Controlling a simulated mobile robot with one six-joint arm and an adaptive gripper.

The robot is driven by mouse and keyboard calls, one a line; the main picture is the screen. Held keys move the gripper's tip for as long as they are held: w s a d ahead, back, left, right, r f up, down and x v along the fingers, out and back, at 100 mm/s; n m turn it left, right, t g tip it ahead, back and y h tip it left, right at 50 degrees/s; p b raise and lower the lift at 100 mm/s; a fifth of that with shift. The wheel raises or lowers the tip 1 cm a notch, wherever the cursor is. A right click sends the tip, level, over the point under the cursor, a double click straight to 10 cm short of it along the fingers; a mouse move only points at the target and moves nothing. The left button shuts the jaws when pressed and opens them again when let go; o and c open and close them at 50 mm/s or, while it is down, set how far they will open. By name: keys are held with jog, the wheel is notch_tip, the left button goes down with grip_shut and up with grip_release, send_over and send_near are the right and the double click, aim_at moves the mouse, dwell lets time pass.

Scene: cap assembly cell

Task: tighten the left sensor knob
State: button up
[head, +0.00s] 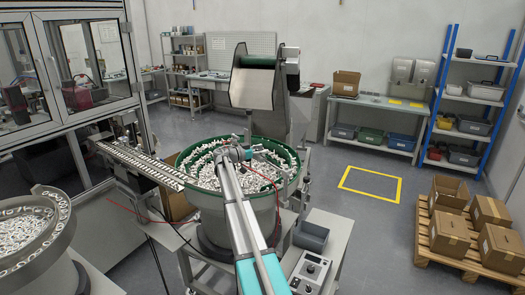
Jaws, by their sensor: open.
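My arm reaches from the bottom edge up over the green-rimmed bowl feeder (285,157), which is full of white caps. My gripper (235,154) is at the far end of the arm, small in the picture, above the caps near the middle of the bowl. It is open, and I see nothing held in it. Small fittings stand around the gripper and the bowl's rim, but I cannot tell which is the left sensor knob; it is too small or hidden behind my arm.
A grey linear track (140,164) leads left from the bowl toward the glazed machine (70,70). A hopper (257,88) stands behind the bowl. A second bowl (62,207) is at the left. A control box (311,270) and grey bin (311,236) sit front right.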

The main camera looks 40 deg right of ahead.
jog(key=v, duration=1.1)
jog(key=shift+a, duration=0.3)
